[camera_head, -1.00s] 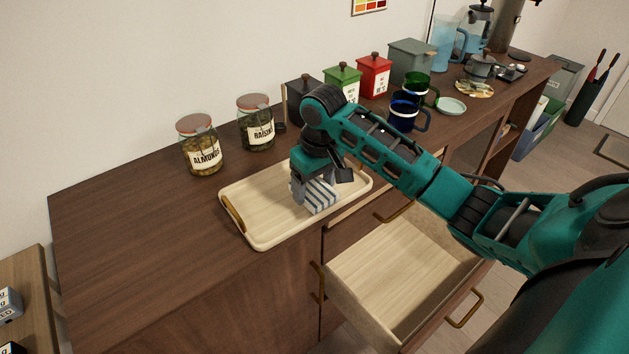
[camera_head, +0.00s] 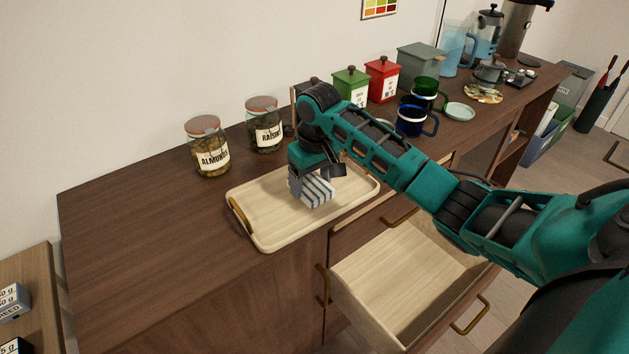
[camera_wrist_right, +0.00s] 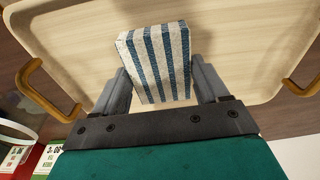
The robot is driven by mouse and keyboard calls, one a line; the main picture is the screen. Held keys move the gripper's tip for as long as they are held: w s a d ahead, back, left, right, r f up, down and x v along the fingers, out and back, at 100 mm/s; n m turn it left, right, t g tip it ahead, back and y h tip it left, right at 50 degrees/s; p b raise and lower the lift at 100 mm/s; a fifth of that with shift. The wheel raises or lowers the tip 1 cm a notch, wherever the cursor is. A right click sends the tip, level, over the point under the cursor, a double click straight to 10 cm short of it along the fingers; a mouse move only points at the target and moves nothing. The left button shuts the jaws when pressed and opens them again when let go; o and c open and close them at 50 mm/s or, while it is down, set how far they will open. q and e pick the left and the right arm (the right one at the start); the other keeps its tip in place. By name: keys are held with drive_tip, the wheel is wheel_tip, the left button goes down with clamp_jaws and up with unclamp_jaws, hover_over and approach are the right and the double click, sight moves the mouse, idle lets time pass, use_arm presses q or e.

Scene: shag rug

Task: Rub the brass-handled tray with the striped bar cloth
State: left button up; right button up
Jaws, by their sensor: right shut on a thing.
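The pale wooden tray (camera_head: 268,232) with brass handles lies on the dark wood counter. Its left brass handle (camera_head: 240,216) shows in the head view, and both handles show in the right wrist view, where the tray (camera_wrist_right: 80,50) fills most of the picture. My right gripper (camera_head: 312,186) is over the middle of the tray, shut on the blue-and-white striped bar cloth (camera_head: 319,192). The cloth is a folded block between the two fingers in the right wrist view (camera_wrist_right: 156,62). It is at or just above the tray's surface; I cannot tell if it touches. My left gripper is not in view.
Jars of almonds (camera_head: 208,148) and raisins (camera_head: 264,125) stand behind the tray. Green (camera_head: 351,86) and red (camera_head: 382,80) canisters and mugs (camera_head: 414,121) stand to the right. An open, empty drawer (camera_head: 405,275) juts out below. The counter's left part is clear.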

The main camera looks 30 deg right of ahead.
sight(321, 194)
drive_tip(key=shift+s+d+f, duration=0.1)
drive_tip(key=shift+s, duration=1.75)
drive_tip(key=shift+r, duration=3.05)
drive_tip(key=shift+r, duration=0.1)
drive_tip(key=shift+r, duration=1.4)
